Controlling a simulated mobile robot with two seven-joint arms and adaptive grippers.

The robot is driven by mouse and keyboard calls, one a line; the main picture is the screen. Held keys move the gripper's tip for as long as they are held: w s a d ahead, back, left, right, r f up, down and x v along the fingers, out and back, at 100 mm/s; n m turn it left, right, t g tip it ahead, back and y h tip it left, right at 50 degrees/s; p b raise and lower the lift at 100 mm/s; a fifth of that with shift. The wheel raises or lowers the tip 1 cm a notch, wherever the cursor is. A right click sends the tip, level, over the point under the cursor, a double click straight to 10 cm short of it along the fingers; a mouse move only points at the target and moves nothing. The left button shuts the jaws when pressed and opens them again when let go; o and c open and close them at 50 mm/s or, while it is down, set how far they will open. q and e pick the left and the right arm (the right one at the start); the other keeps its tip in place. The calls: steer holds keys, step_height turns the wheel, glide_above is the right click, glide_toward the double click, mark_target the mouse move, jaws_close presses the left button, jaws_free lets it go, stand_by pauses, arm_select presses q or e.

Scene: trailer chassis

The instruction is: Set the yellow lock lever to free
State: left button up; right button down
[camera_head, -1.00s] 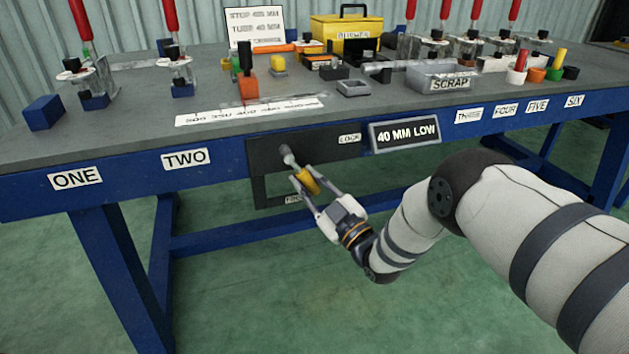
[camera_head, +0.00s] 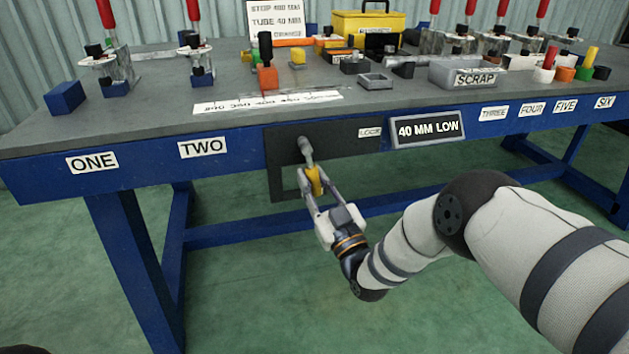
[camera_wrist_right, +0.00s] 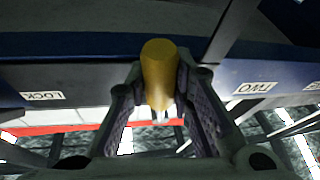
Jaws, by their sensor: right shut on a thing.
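The lock lever has a grey arm (camera_head: 306,152) on a dark panel (camera_head: 340,142) at the bench front. Its yellow handle (camera_head: 314,181) hangs below the pivot, close to straight down and tilted slightly right. My right gripper (camera_head: 313,186) is shut on the yellow handle, with a finger on each side. The handle also shows between the fingers in the right wrist view (camera_wrist_right: 158,72). The LOCK label (camera_head: 370,132) is at the panel's upper right. The FREE label cannot be made out now, hidden around the gripper. My left gripper is not in view.
The bench top holds a scrap bin (camera_head: 455,75), a yellow toolbox (camera_head: 365,24) and red-handled clamps. Open floor lies below and in front, between the blue legs.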

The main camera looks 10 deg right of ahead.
steer(key=c, duration=1.4)
jaws_free()
steer(key=v, duration=1.2)
